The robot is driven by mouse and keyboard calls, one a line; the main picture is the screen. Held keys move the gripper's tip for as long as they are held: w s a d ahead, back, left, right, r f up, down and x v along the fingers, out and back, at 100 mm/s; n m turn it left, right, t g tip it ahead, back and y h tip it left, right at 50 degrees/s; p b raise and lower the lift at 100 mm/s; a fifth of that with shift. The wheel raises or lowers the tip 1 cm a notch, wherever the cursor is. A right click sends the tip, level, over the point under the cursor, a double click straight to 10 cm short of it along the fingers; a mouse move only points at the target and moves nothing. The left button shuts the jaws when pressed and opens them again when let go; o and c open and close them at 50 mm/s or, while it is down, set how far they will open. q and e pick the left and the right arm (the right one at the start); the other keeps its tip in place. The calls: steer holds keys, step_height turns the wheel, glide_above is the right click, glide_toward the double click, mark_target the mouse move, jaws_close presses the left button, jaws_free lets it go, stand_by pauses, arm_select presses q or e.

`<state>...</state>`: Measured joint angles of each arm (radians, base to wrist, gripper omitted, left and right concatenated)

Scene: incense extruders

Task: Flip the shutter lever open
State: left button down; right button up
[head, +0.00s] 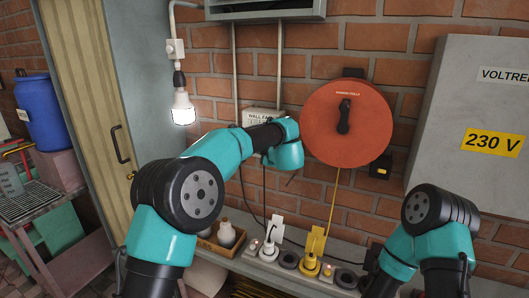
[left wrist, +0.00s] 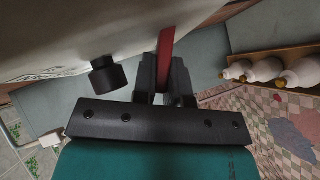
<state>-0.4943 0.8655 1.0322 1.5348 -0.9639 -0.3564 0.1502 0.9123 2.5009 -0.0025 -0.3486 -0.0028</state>
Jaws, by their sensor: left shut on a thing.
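A pale box labelled "WALL FAN" (head: 262,116) is mounted on the brick wall. My left arm reaches in front of it and hides its lower part. In the left wrist view a red lever (left wrist: 166,42) sticks out from the box's pale face (left wrist: 75,38). My left gripper (left wrist: 164,75) is shut on the red lever. A black knob (left wrist: 107,75) is beside it, apart from the fingers. In the head view the lever and left fingertips are hidden behind my wrist. A grey louvred shutter (head: 265,9) is at the top. My right gripper's fingers do not show.
A red cable reel (head: 347,123) hangs right of the box. A grey cabinet (head: 470,120) is farther right. A lit bulb (head: 183,108) hangs at left. Plugs and a yellow cable (head: 331,205) sit along the ledge. A wooden tray (head: 218,248) holds white bottles (head: 226,234).

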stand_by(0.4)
arm_select(q)
steer(key=c, duration=1.4)
jaws_free()
steer(key=shift+c, duration=0.2)
steer(key=shift+f, duration=0.1)
